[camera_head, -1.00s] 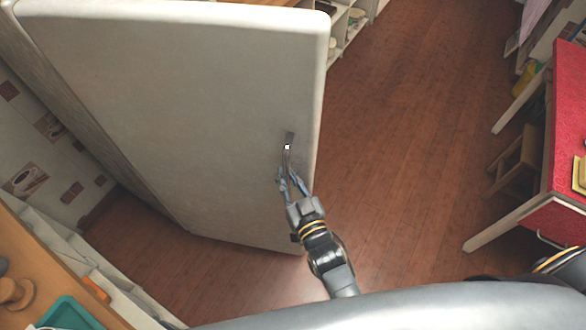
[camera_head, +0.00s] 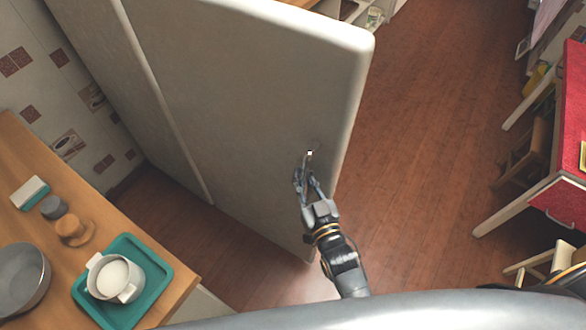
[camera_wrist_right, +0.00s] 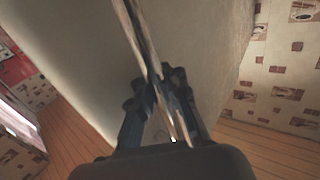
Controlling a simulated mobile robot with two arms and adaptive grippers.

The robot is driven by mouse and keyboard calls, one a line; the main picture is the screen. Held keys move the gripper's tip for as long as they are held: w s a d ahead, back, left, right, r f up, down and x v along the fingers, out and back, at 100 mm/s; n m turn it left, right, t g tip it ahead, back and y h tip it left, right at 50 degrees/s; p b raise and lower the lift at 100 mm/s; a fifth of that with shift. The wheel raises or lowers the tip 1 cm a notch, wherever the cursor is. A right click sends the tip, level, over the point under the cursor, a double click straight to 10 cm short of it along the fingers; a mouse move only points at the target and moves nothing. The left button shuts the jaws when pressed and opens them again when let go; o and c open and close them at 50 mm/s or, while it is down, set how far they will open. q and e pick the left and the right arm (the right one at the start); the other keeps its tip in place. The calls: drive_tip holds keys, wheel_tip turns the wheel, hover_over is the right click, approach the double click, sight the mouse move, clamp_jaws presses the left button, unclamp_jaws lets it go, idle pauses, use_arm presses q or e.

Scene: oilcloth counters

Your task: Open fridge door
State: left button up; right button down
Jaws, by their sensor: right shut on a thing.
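The fridge door (camera_head: 255,110) is a large off-white panel with rounded edges, filling the upper middle of the head view. A seam runs down its left side beside another off-white panel; I cannot tell whether there is a gap there. Its slim metal handle (camera_head: 309,156) is near the right edge. My right gripper (camera_head: 308,182) is shut on the handle. In the right wrist view, the handle (camera_wrist_right: 143,40) runs as a long bar between the fingers of my right gripper (camera_wrist_right: 160,100), which hide part of it. My left gripper is not in view.
A wooden counter (camera_head: 30,150) at the left holds a teal tray (camera_head: 158,268) with a white pot (camera_head: 115,278), and a grey bowl (camera_head: 20,280). A red table (camera_head: 570,130) and a wooden stool (camera_head: 525,160) stand at the right. The wooden floor (camera_head: 430,150) between is clear.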

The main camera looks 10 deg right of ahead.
drive_tip(key=shift+s+a+f, duration=0.25)
drive_tip(key=shift+a+f, duration=0.05)
drive_tip(key=shift+f, duration=0.05)
drive_tip(key=c, duration=1.6)
unclamp_jaws()
drive_tip(key=shift+a, duration=0.1)
drive_tip(key=shift+c, duration=0.2)
drive_tip(key=o, duration=0.3)
drive_tip(key=shift+w+a, duration=0.1)
drive_tip(key=shift+a, duration=0.05)
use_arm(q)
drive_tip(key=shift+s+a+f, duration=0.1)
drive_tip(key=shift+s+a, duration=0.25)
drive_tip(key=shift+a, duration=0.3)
use_arm(e)
drive_tip(key=shift+r, duration=0.1)
